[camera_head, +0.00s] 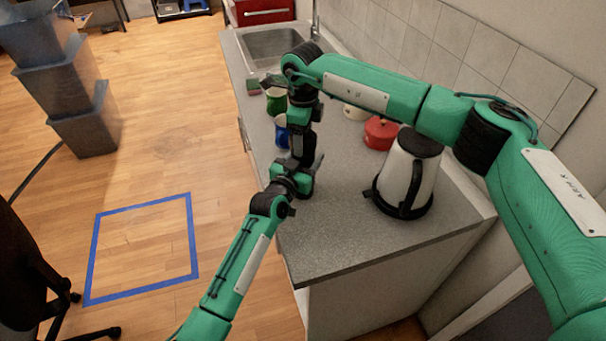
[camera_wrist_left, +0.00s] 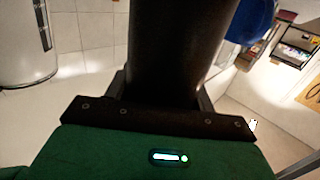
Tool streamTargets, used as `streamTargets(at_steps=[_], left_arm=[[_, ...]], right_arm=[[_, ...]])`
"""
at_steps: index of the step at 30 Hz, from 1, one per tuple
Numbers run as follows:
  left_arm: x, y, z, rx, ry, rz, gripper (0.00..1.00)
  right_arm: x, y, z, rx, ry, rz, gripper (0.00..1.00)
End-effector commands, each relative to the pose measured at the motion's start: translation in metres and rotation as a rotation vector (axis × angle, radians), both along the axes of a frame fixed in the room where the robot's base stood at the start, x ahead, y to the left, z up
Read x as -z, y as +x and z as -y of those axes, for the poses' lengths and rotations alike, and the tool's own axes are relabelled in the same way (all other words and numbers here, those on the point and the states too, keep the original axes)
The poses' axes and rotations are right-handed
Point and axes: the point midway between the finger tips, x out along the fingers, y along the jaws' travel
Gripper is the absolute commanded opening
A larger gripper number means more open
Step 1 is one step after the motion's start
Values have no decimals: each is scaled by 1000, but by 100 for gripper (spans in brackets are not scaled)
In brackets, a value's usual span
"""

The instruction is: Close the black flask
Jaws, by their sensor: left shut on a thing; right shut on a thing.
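The black flask (camera_head: 301,146) stands upright over the front part of the grey counter, largely hidden between my two grippers. In the left wrist view its dark cylindrical body (camera_wrist_left: 182,45) fills the space between the jaws. My left gripper (camera_head: 302,170) is shut around the flask's lower body from the front. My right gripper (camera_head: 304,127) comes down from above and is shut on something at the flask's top. That piece is hidden by the gripper, so I cannot tell how the lid sits.
A white kettle with black trim (camera_head: 407,172) stands to the right. A red pot (camera_head: 380,134) and a pale mug (camera_head: 354,112) are behind. A blue mug (camera_head: 281,131) and green mug (camera_head: 276,101) stand close left of the grippers. The sink (camera_head: 270,46) is at the far end.

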Motion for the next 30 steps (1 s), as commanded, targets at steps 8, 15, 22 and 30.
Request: streamTargets(at_steps=[8,15,22,30], left_arm=[[1,0,0,0,1,-2,0],[1,0,0,0,1,-2,0],[1,0,0,0,0,-1,0],[1,0,0,0,0,-1,0]], right_arm=[[0,0,0,435,1,1,34],[0,0,0,576,1,1,34],[0,0,0,574,1,1,87],[-3,0,0,573,1,1,87]])
